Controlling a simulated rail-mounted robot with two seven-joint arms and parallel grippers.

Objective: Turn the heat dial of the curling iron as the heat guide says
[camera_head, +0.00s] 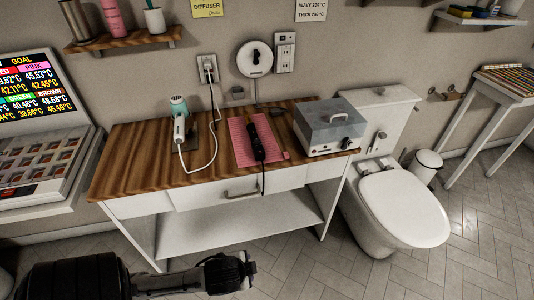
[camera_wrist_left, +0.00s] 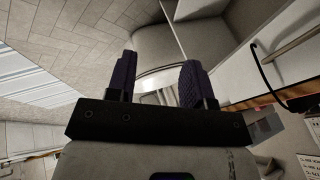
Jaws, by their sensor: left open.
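The black curling iron (camera_head: 257,143) lies on a pink ribbed mat (camera_head: 240,141) on the wooden-topped table. Its cord hangs over the front edge and also shows in the left wrist view (camera_wrist_left: 266,72). Its heat dial is too small to make out. A white card with WAVY and THICK temperature lines (camera_head: 311,10), apparently the heat guide, is on the wall, cut off at the top; its figures are hard to read. My left gripper (camera_head: 252,266) is low in front of the table, well apart from the iron. Its fingers (camera_wrist_left: 156,78) are open and empty. My right gripper is out of view.
A drawer handle (camera_head: 243,194) sticks out in front. A toilet (camera_head: 403,209) stands at right. The floor before the table is clear.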

